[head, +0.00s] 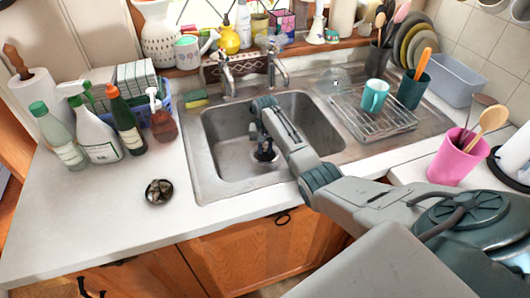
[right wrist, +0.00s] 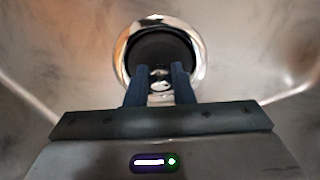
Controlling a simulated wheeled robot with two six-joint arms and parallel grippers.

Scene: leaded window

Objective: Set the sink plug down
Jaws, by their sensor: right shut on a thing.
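My right gripper (head: 264,150) reaches down into the left part of the metal sink (head: 235,178), over the drain near the basin floor. In the right wrist view the gripper (right wrist: 160,84) has its two dark fingers on either side of a small shiny knob. The sink plug (right wrist: 158,46) appears as a black disc behind this knob, framed by a bright metal ring. The fingers are shut on the plug's knob. I cannot tell whether the plug is touching the drain or just above it. My left gripper is not in view.
A round dark metal piece (head: 159,191) lies on the counter (head: 100,215) left of the sink. Several bottles (head: 95,132) stand behind it. A drying rack (head: 375,122) with a teal mug (head: 374,96) is right of the basin. A tap (head: 226,76) stands behind.

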